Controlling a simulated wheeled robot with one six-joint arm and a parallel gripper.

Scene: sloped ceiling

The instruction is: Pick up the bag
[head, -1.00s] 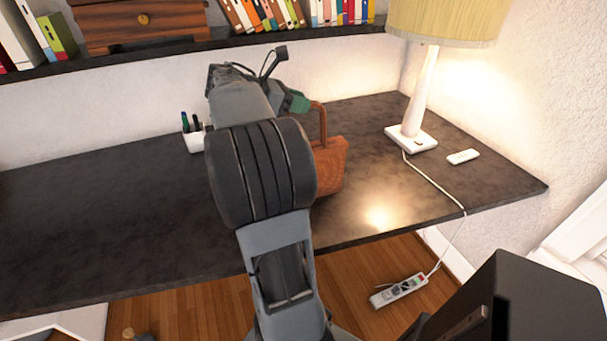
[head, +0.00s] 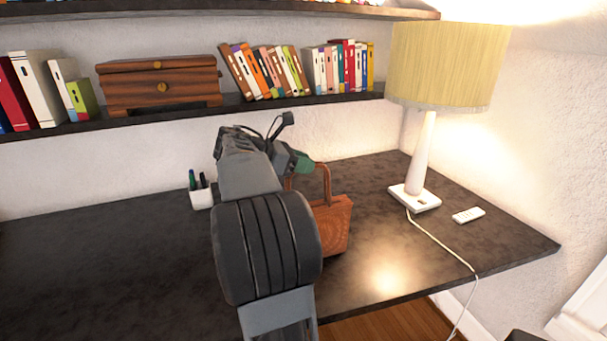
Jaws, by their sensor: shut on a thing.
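The bag (head: 334,226) is orange-brown with a looped handle. It is upright at the middle of the dark desk (head: 400,267), partly hidden behind my arm. My gripper (head: 306,166) is at the bag's handle, with a green part of it showing beside the loop. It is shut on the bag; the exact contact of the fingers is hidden. I cannot tell whether the bag's base touches the desk.
A lamp (head: 424,165) with a yellow shade stands right of the bag, with a white remote (head: 468,215) beside it. A white pen cup (head: 201,196) is left of my arm. A shelf (head: 340,98) with books and a wooden box (head: 160,86) hangs above. The desk's left side is clear.

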